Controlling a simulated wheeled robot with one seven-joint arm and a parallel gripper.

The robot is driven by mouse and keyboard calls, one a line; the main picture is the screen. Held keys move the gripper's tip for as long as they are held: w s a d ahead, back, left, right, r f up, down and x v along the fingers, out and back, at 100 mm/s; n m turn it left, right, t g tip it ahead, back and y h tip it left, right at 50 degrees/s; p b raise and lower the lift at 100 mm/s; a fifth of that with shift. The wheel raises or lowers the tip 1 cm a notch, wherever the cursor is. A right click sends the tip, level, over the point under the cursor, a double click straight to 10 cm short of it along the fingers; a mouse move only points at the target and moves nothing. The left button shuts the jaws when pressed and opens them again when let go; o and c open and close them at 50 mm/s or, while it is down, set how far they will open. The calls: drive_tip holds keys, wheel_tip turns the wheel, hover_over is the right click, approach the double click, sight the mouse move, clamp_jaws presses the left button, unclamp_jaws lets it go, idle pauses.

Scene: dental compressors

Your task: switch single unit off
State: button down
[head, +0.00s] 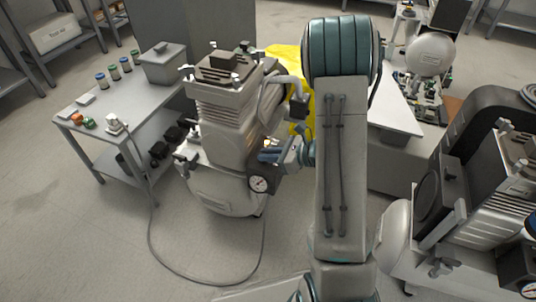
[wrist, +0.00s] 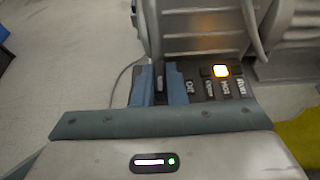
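The compressor unit (head: 225,125) stands upright in the middle of the head view, with a round gauge (head: 259,184) low on its front. Its dark control panel (wrist: 205,91) shows in the wrist view, with an orange lit button (wrist: 221,71) and several white labels, one reading "Off". My gripper (head: 272,154) is at the panel side of this unit. In the wrist view its two blue fingers (wrist: 161,85) stand a narrow gap apart over the panel's left end, left of the "Off" label. A small greyish part shows between them; whether they touch it is unclear.
A grey table (head: 140,110) with jars and a bin stands to the left. Another compressor (head: 480,210) is close on the right, and a further one (head: 430,55) is at the back right. A yellow object (head: 290,60) is behind the unit. A hose lies on the front floor.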

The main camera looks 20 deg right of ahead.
drive_tip(key=shift+w+r, duration=0.1)
drive_tip(key=n+g+p, duration=0.1)
drive_tip(key=n+g+y+p, duration=0.1)
drive_tip(key=n+g, duration=0.1)
drive_tip(key=n+g+y+p, duration=0.1)
drive_tip(key=shift+w+d+r+n+g, duration=0.1)
drive_tip(key=shift+w+d+n+g, duration=0.2)
drive_tip(key=shift+n+g, duration=0.1)
drive_tip(key=n+g+p, duration=0.1)
drive_tip(key=g, duration=0.1)
drive_tip(key=n+g+p, duration=0.1)
drive_tip(key=n+g, duration=0.1)
drive_tip(key=shift+w+a+n+y, duration=0.1)
drive_tip(key=shift+w+n+y, duration=0.1)
drive_tip(key=shift+n+y, duration=0.1)
drive_tip(key=n+g, duration=0.1)
drive_tip(key=n+g+p, duration=0.1)
drive_tip(key=g, duration=0.1)
drive_tip(key=n+g+h+p, duration=0.1)
drive_tip(key=shift+w+a+n, duration=0.1)
drive_tip(key=shift+w+n, duration=0.15)
drive_tip(key=shift+n, duration=0.05)
drive_tip(key=shift+w+a+n+g+h+p, duration=0.1)
drive_tip(key=shift+n+g+h+p, duration=0.2)
drive_tip(key=shift+n+g+h, duration=0.65)
drive_tip(key=shift+w+a+n+g+h+p, duration=0.1)
drive_tip(key=shift+n+g+h+p, duration=0.3)
drive_tip(key=shift+n+g, duration=0.9)
drive_tip(key=shift+h, duration=0.25)
